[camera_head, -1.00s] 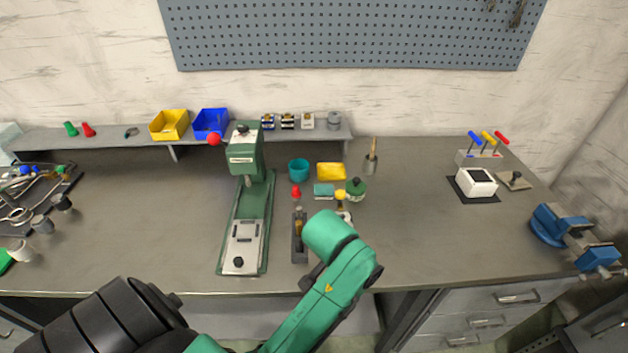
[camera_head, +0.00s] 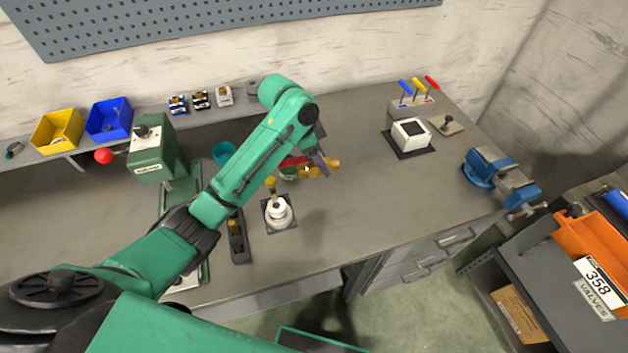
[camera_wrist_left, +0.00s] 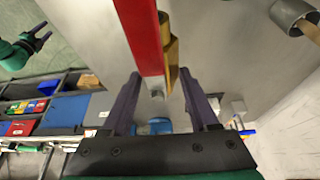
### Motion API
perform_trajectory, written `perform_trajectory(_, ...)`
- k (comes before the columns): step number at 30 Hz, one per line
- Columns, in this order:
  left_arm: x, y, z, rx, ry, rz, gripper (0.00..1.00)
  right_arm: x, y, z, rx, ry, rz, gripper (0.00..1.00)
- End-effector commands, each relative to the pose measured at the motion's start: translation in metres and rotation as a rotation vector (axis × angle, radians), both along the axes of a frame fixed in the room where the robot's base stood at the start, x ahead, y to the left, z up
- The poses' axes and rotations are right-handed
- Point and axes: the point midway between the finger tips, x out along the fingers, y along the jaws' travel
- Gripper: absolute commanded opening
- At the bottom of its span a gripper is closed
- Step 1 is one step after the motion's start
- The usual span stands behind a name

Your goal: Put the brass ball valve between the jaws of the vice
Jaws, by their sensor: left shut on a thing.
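The brass ball valve (camera_head: 322,168) has a yellow-brass body and a long red lever, which crosses the left wrist view (camera_wrist_left: 142,35) from the top. My left gripper (camera_head: 318,158) is shut on the valve and holds it above the middle of the bench. Its dark fingers (camera_wrist_left: 160,95) stand either side of the valve in the wrist view. The blue vice (camera_head: 490,172) is at the bench's right end, well right of the gripper; a blue part of it shows beyond the fingers (camera_wrist_left: 154,126). My right gripper (camera_wrist_left: 40,38) appears open and empty at the wrist view's upper left.
A white round piece on a dark plate (camera_head: 279,212) stands below the gripper. The bench between valve and vice is mostly clear. An orange bin (camera_head: 590,245) stands right.

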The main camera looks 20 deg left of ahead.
Motion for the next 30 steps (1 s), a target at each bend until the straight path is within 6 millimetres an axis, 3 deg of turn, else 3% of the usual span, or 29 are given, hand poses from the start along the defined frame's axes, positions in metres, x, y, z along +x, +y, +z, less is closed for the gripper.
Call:
perform_trajectory(4,0.0,0.0,-0.04,-0.001,0.003,0.002,0.0,0.001,0.001,0.01,0.001,-0.001,0.001,0.5)
perform_trajectory(15,0.001,0.0,-0.1,-0.001,-0.001,0.002,0.0,0.007,0.005,0.017,0.008,-0.011,0.0,0.5)
perform_trajectory(25,0.001,-0.001,-0.109,-0.001,-0.004,0.001,0.0,0.007,0.005,0.015,0.007,-0.011,0.0,0.5)
perform_trajectory(26,0.001,0.0,-0.109,0.0,-0.002,0.002,0.68,0.007,0.005,0.015,0.007,-0.011,0.0,0.5)
perform_trajectory(27,0.001,0.0,-0.109,0.0,-0.002,0.002,0.83,0.007,0.005,0.016,0.007,-0.011,0.0,0.5)
perform_trajectory(28,0.001,0.0,-0.109,0.0,-0.002,0.002,0.91,0.007,0.005,0.016,0.007,-0.011,0.0,0.5)
perform_trajectory(30,0.001,0.0,-0.109,0.0,-0.002,0.002,0.91,0.007,0.005,0.016,0.007,-0.011,-0.001,0.5)
